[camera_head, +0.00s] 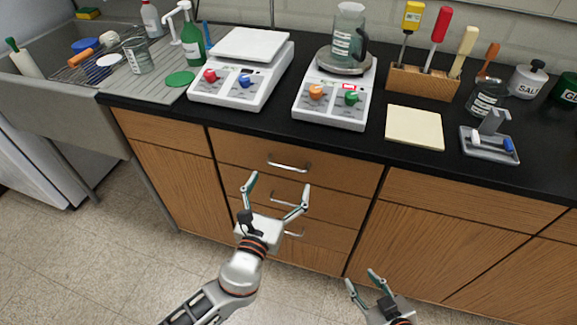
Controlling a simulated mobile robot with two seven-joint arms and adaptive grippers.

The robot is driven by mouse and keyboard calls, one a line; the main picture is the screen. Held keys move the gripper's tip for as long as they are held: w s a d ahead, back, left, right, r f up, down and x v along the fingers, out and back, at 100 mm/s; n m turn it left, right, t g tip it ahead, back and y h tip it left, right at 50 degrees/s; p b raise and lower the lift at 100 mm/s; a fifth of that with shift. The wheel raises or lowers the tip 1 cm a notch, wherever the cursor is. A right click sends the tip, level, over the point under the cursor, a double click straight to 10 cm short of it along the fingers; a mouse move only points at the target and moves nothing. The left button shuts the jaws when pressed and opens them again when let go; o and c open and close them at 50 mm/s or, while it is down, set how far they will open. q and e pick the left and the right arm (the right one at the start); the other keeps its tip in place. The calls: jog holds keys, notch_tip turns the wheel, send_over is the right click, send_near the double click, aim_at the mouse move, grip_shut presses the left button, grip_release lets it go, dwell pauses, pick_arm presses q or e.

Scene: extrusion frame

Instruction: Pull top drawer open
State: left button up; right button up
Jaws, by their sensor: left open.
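The top drawer (330,173) is the uppermost of a stack of wooden drawers below the black counter. It looks closed, its front flush with the cabinet. Its metal bar handle (288,166) is in plain view. My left gripper (277,190) is open, its two fingers spread and pointing up toward the top drawer handle, with nothing between them. It appears apart from the handle and partly covers the lower drawers and their handles. My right gripper (363,284) is at the bottom right, in front of the right cabinet, with its fingers apart and empty.
Two scales (238,88) (333,108) stand on the black counter (250,128) above the drawers. A wooden tool block (422,82), a pale pad (413,128) and several jars are to the right. The sink (50,110) is at the left. Floor in front is clear.

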aim_at(287, 168)
pick_arm(q)
jog(key=x, duration=0.6)
jog(key=shift+w, duration=0.15)
pick_arm(e)
jog(key=shift+f, duration=0.1)
